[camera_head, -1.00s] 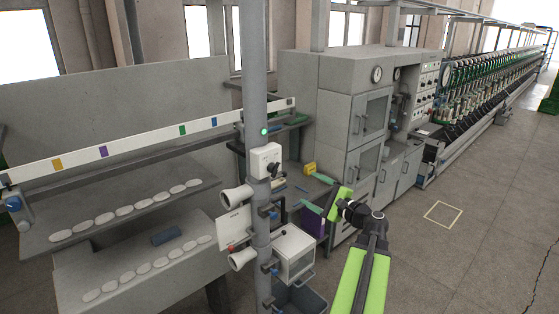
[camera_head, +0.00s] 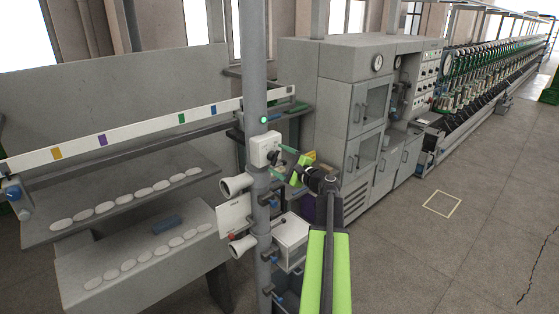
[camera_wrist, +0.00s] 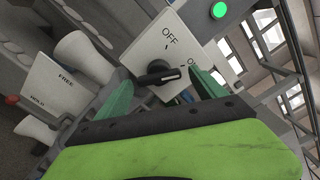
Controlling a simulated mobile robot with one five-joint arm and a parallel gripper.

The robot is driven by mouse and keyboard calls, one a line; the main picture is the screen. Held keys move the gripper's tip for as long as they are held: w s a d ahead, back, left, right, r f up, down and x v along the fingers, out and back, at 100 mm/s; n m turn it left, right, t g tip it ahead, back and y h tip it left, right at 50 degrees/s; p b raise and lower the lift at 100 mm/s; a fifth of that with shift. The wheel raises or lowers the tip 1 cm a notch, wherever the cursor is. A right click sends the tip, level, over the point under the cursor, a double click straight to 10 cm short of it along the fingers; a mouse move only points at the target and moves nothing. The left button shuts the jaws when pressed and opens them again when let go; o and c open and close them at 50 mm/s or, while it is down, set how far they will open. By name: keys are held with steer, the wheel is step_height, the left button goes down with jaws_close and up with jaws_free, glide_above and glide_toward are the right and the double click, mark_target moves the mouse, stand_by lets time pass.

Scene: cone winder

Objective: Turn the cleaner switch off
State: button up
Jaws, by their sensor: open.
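The cleaner switch (camera_head: 265,149) is a white box on the grey post. In the wrist view its white plate reads OFF, with a partly hidden second label starting with O at right. Its black knob (camera_wrist: 158,74) has its white-marked end pointing right, toward that second label. A green lamp (camera_head: 264,119) is lit above the box; it also glows in the wrist view (camera_wrist: 219,10). My gripper (camera_head: 282,161) is open and empty, its green fingers at the right of the box. In the wrist view the fingers (camera_wrist: 162,93) stand either side below the knob; contact cannot be told.
White cones (camera_head: 236,185) and a small sign (camera_head: 234,214) stick out left of the post below the switch. A white box (camera_head: 291,241) hangs lower on the post. Grey cabinets (camera_head: 352,120) stand behind. The floor at right is clear.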

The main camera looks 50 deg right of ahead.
steer(key=shift+w, duration=0.25)
